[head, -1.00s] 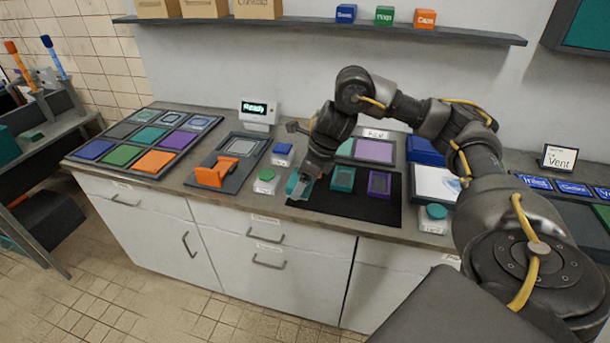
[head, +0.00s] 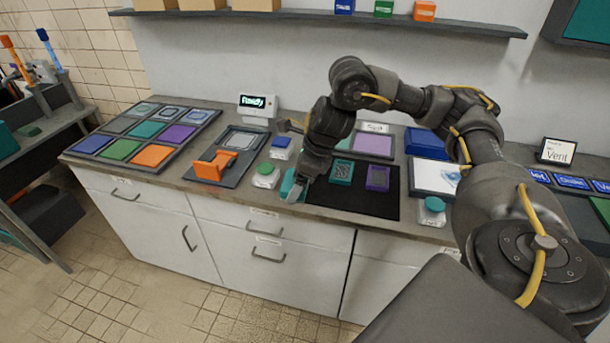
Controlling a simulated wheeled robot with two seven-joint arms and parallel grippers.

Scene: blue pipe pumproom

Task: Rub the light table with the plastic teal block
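A teal block (head: 287,183) is at my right gripper (head: 296,194), at the counter's front edge left of the black mat. The gripper points down, and its fingers partly cover the block; I cannot tell whether they are shut on it. A teal frame-like piece (head: 342,171) and a purple one (head: 377,179) lie on the black mat (head: 361,206). A bright white panel with a blue mark (head: 432,174) lies right of the mat, partly behind my arm; it may be the light table, but I cannot read a label. My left gripper is not in view.
A tray of coloured tiles (head: 148,137) and an orange holder (head: 209,168) on a grey board lie to the left. Small boxes with green (head: 265,175) and blue (head: 281,148) tops stand near the gripper.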

